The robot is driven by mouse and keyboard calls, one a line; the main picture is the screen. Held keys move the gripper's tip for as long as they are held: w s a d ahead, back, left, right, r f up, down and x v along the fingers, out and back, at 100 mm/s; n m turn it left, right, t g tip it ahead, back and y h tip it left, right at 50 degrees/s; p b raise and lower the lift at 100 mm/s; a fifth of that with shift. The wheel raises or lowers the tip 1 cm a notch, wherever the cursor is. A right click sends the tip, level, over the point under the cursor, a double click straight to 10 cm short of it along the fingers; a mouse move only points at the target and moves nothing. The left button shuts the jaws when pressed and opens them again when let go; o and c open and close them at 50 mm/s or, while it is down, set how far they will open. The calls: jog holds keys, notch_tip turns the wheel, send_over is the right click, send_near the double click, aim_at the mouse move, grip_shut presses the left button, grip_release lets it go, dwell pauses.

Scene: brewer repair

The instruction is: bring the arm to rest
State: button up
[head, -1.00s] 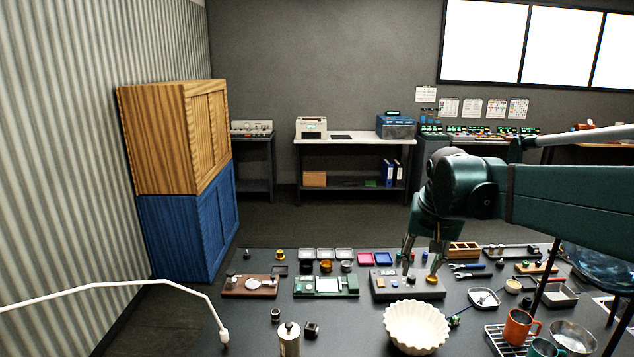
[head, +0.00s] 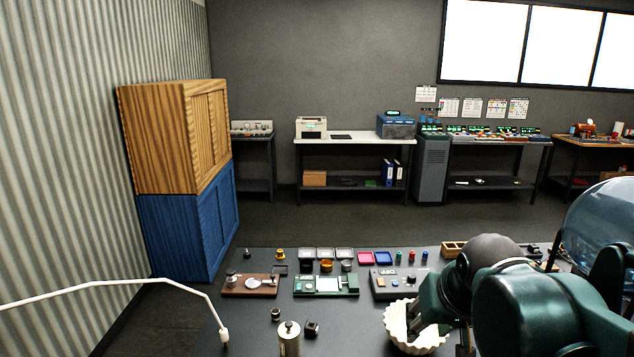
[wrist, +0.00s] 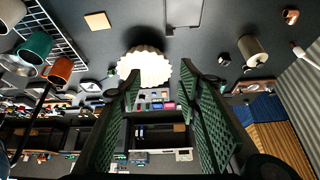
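My gripper (head: 442,334) is at the lower right of the head view, on my folded arm, above the near part of the workbench. In the wrist view its two green ribbed fingers (wrist: 158,80) stand apart with nothing between them, so it is open and empty. A white fluted bowl (head: 397,322) stands on the bench behind the gripper, which partly hides it in the head view. The bowl also shows beyond the fingertips in the wrist view (wrist: 145,66). The gripper appears clear of it.
The dark workbench (head: 240,330) holds a brown board (head: 247,288), a green board (head: 325,287) and a grey control box (head: 388,285). A metal cylinder (head: 289,338) stands near the front. My arm hides the bench's right side. An orange mug (wrist: 60,71) and wire rack (wrist: 58,32) show in the wrist view.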

jog(key=s+a+f+n+t, duration=0.1)
jog(key=s+f, duration=0.4)
jog(key=s, duration=0.3)
jog(key=shift+s+f, duration=0.15)
jog(key=shift+f, duration=0.25)
jog(key=shift+a, duration=0.1)
dwell(2.6)
